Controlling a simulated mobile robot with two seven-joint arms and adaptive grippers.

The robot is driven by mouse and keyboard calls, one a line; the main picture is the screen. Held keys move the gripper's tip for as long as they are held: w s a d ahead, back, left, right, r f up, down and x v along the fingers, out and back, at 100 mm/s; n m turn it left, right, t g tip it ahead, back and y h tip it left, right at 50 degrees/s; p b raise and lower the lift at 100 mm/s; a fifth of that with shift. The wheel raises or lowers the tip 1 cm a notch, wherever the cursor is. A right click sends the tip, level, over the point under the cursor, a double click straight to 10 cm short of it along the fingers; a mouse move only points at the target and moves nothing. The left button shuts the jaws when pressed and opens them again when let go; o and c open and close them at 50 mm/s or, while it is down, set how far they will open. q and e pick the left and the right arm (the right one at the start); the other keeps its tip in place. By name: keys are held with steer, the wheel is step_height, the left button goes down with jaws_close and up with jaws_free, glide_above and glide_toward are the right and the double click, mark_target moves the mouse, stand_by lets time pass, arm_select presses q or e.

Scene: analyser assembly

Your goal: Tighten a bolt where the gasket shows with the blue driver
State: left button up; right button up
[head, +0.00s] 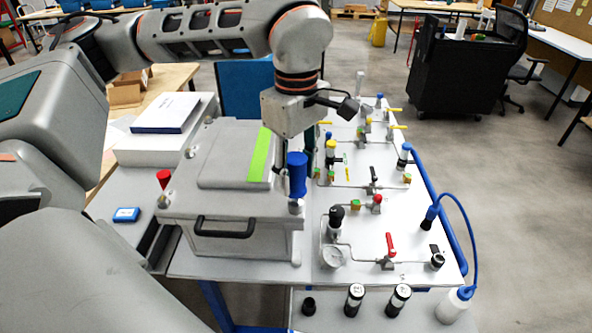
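The grey analyser box (245,238) stands at the left of the white bench, its lid on and a green strip (261,155) on the lid. Bolts sit at the lid's edges: one at the front left (163,201), one at the left (190,152) and one at the front right (295,206). My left gripper (287,160) points down over the lid's right side, shut on the blue driver (297,176). The driver is upright, its lower end just above or at the front-right bolt; I cannot tell whether they touch. I cannot make out the gasket. My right gripper is out of view.
A red-topped piece (164,178) stands by the box's left side. A blue small case (126,214) lies further left. Black vials (354,300) and a wash bottle (455,304) stand at the front.

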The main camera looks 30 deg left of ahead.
mark_target(296, 158)
arm_select(q)
jaws_close()
steer(key=shift+w+r, duration=0.15)
steer(key=shift+r, duration=2.9)
